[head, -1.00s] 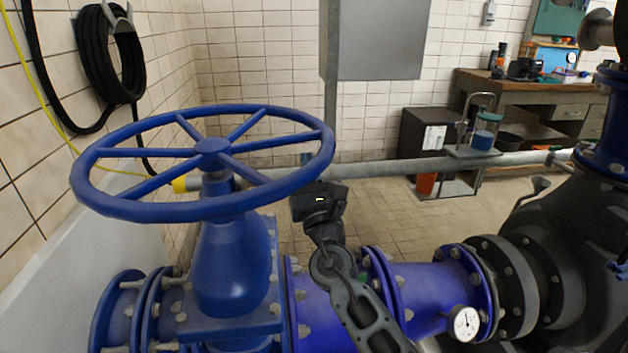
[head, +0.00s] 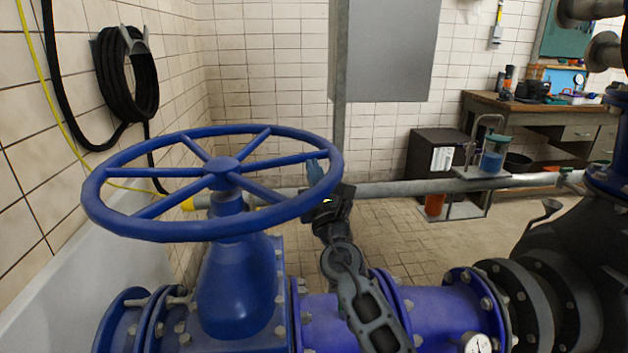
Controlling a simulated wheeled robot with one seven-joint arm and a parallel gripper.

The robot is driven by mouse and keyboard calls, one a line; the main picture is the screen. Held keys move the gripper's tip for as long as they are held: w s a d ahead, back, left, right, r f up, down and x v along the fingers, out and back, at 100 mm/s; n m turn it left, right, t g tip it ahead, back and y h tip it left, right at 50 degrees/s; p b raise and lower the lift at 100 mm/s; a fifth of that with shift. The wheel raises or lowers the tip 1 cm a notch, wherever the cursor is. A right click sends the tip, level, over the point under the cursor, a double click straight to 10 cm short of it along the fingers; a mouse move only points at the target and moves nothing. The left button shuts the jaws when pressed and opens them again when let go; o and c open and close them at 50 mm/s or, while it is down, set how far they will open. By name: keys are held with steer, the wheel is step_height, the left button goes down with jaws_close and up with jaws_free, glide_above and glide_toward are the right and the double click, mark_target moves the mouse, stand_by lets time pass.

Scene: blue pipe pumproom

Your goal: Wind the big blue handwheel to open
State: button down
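The big blue handwheel (head: 222,170) lies nearly flat on top of the blue valve body (head: 235,285), left of centre in the head view. It has a round rim and several spokes. My gripper (head: 318,178) is at the right side of the rim, with its dark body just outside and below it. A bluish part shows at the rim there, perhaps a fingertip. The rim and the gripper's own body hide the fingers, so I cannot tell whether they are apart or closed, or whether they touch the rim.
A blue pipe (head: 430,310) with bolted flanges and a pressure gauge (head: 477,345) runs right, below my arm. A grey horizontal pipe (head: 400,188) passes behind the wheel. A black hose (head: 128,75) hangs on the left wall. A workbench (head: 535,110) stands at the back right.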

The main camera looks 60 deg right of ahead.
steer(key=w+d+n+t+y+b, duration=0.7)
steer(key=d+y+b, duration=0.1)
steer(key=y, duration=0.4)
steer(key=shift+w+b, duration=0.4)
steer(key=shift+b, duration=0.1)
